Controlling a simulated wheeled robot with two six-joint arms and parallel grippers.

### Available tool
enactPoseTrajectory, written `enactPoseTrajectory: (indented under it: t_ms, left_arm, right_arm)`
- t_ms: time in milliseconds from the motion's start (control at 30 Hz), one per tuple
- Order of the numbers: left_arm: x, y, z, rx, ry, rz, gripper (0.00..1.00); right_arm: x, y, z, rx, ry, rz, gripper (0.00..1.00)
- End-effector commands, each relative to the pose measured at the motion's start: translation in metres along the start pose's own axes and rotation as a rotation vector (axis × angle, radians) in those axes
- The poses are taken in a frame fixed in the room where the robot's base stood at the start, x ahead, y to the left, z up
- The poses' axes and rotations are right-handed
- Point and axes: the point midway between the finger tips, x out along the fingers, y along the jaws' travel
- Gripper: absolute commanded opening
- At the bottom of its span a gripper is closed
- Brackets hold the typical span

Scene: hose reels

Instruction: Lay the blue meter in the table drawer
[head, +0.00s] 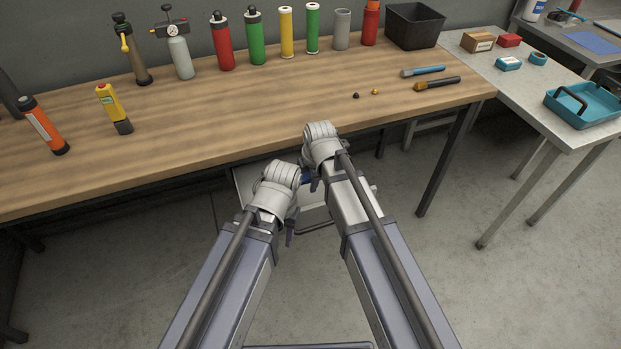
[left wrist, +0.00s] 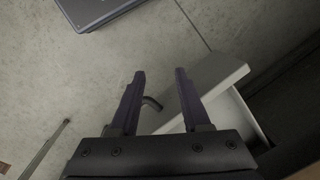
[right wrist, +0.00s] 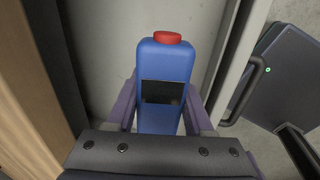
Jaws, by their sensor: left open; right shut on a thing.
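The blue meter (right wrist: 165,62) has a red top and a dark screen. My right gripper (right wrist: 163,100) is shut on it, with a finger on each side; in the head view a small blue part (head: 306,178) shows by the wrist. The open drawer (head: 238,183) is under the table, partly hidden by my arms. In the right wrist view the meter is over the drawer's pale inside, beside its front wall (right wrist: 226,60). My left gripper (left wrist: 160,75) is open and empty at the drawer front (left wrist: 212,84), with the dark handle (left wrist: 152,103) in view between its fingers.
The wooden table (head: 230,110) holds several bottles and cylinders along the back, a yellow tool (head: 113,107), an orange torch (head: 44,124) and a black bin (head: 414,26). A side table at the right holds a teal tray (head: 584,104). The floor at the right is clear.

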Motion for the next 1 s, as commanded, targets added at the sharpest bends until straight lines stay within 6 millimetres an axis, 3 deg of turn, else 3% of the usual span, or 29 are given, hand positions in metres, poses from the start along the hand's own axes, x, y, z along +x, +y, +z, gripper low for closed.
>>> enactPoseTrajectory:
  t_ms: [33,400,800,833,1000]
  left_arm:
    - [0.010,0.001,-0.001,0.000,0.000,0.000,0.47]
    - [0.041,0.004,-0.002,0.000,0.000,0.000,0.47]
    - [0.043,0.004,-0.003,0.000,0.000,0.000,0.47]
    - [0.043,0.004,-0.003,0.000,0.000,0.000,0.47]
    - [0.043,0.004,-0.003,0.000,0.000,0.000,0.47]
  right_arm:
    - [0.010,-0.003,0.000,0.000,0.000,0.000,0.00]
    - [0.040,-0.011,0.000,0.000,0.000,0.000,0.00]
    - [0.042,-0.011,0.000,0.000,0.000,0.000,0.00]
    - [0.042,-0.011,0.000,0.000,0.000,0.000,0.54]
    - [0.042,-0.011,0.000,0.000,0.000,0.000,0.73]
